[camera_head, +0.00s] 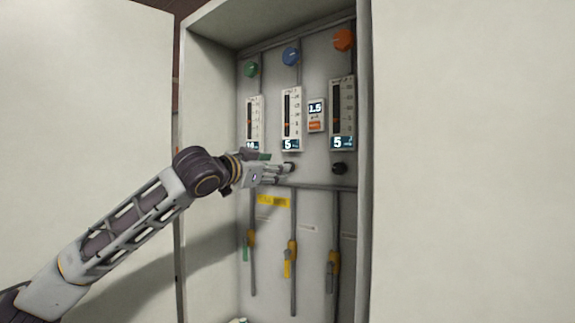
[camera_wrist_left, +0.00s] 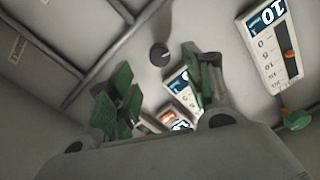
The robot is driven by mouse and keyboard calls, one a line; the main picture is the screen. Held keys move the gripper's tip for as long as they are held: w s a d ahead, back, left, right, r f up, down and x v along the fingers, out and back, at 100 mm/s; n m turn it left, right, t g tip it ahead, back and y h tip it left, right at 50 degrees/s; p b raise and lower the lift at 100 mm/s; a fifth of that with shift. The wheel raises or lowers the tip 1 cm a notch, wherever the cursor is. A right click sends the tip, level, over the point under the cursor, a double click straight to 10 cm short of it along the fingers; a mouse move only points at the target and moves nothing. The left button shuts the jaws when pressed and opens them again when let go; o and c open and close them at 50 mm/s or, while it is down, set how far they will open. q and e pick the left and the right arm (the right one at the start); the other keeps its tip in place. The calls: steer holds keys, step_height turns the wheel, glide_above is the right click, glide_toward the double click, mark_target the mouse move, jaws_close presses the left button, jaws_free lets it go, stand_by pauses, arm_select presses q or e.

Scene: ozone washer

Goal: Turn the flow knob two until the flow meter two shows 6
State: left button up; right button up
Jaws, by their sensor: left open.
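Flow meter two (camera_head: 291,118) is the middle meter on the cabinet's back panel, and its display reads 5. Flow knob two (camera_head: 290,168) is a small black knob below it, close to my left fingertips. My left gripper (camera_head: 280,174) is open and reaches in from the left; contact with the knob cannot be told. In the left wrist view, my two green-padded fingers (camera_wrist_left: 160,85) are spread apart. A dark round knob (camera_wrist_left: 160,53) shows beyond and between them. A meter partly hidden by a finger is near it. My right gripper is not in view.
The left meter (camera_head: 253,122) reads 10 in the wrist view (camera_wrist_left: 272,50). The right meter (camera_head: 342,110) reads 5, with a black knob (camera_head: 339,168) below. A small display (camera_head: 316,109) shows 1.5. Cabinet walls stand on both sides.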

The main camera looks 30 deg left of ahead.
arm_select(q)
steer(key=shift+w+d+p, duration=0.1)
steer(key=shift+w+p, duration=1)
steer(key=shift+w, duration=2.75)
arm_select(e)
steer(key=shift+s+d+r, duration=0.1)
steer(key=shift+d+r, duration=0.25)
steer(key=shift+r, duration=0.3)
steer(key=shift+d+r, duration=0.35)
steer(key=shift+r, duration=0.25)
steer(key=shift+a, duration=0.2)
arm_select(q)
steer(key=c, duration=1)
steer(key=shift+m+p, duration=0.4)
steer(key=shift+p, duration=0.05)
steer(key=shift+m+p, duration=0.5)
steer(key=shift+m, duration=0.1)
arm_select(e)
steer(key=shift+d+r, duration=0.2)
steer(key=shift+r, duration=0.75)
